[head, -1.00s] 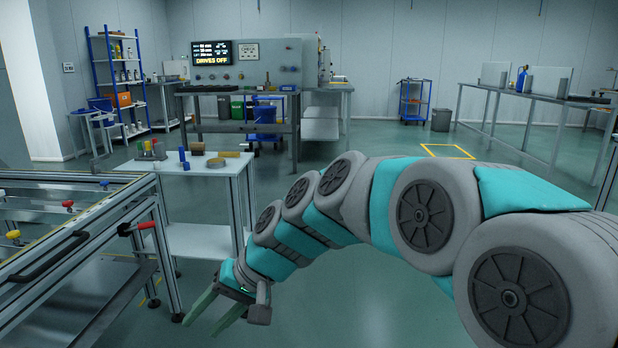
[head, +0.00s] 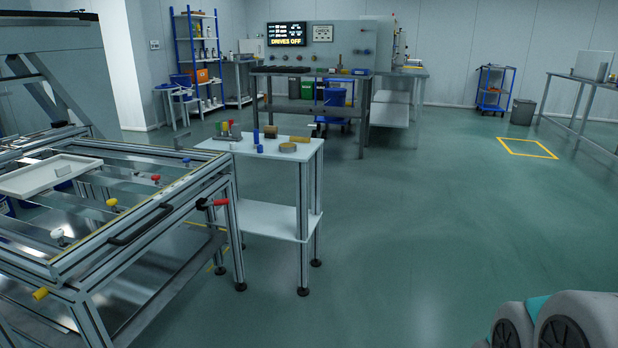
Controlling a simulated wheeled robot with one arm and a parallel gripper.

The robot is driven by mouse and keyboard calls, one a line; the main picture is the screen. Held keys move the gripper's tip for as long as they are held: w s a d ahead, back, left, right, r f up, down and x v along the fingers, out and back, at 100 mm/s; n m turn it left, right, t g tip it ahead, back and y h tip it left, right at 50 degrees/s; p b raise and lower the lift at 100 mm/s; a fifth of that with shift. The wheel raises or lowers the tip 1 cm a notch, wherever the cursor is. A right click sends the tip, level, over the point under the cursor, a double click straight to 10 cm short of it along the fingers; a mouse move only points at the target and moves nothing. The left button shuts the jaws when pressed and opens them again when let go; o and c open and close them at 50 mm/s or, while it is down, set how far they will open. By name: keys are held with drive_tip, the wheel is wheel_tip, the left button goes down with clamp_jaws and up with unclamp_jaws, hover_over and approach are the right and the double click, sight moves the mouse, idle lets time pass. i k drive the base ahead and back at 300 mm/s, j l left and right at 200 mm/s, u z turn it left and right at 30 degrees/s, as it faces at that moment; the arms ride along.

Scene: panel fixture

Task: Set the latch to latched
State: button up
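An aluminium panel fixture (head: 188,187) stands at the left. A red-handled lever (head: 213,203) with a black pivot sits at its near right corner, its handle pointing right; it looks like the latch, but whether it is latched cannot be told. A black bar handle (head: 140,224) lies along the fixture's front rail, left of the lever. My gripper is out of view; only links of my arm show at the lower right corner, far from the lever.
The fixture also carries a yellow knob (head: 111,203), a red knob (head: 155,178), a white knob (head: 57,234) and a white tray (head: 30,182). A small white table (head: 230,147) with several small items stands behind the lever. The floor (head: 390,240) to the right is clear.

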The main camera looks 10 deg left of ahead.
sight(221, 202)
drive_tip(key=u, duration=1.2)
